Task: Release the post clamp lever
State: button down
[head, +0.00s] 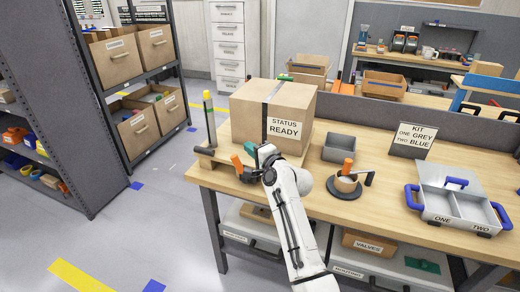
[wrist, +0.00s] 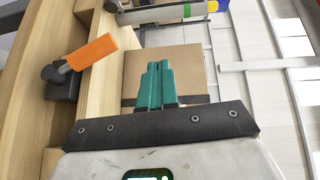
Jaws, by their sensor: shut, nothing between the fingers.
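In the wrist view the orange lever (wrist: 90,52) slants from a dark pivot (wrist: 62,82) left of my fingers, and the post (wrist: 165,12) crosses the top. My gripper (head: 254,150) is right of the lever, in front of the cardboard box. Its teal fingers (wrist: 159,68) are together with nothing between them. They look apart from the lever.
A large box with a STATUS READY label (head: 272,115) stands behind my gripper.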

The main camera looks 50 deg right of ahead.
jog(key=shift+s+a+r, duration=0.3)
jog(key=shift+s+r, duration=0.2)
jog(key=shift+s, duration=0.3)
jog(key=shift+s+a+r, duration=0.3)
jog(key=shift+s+r, duration=0.15)
jog(key=shift+s, duration=0.35)
jog(key=shift+s+a+r, duration=0.3)
jog(key=shift+s+r, duration=0.2)
jog(key=shift+s, duration=0.3)
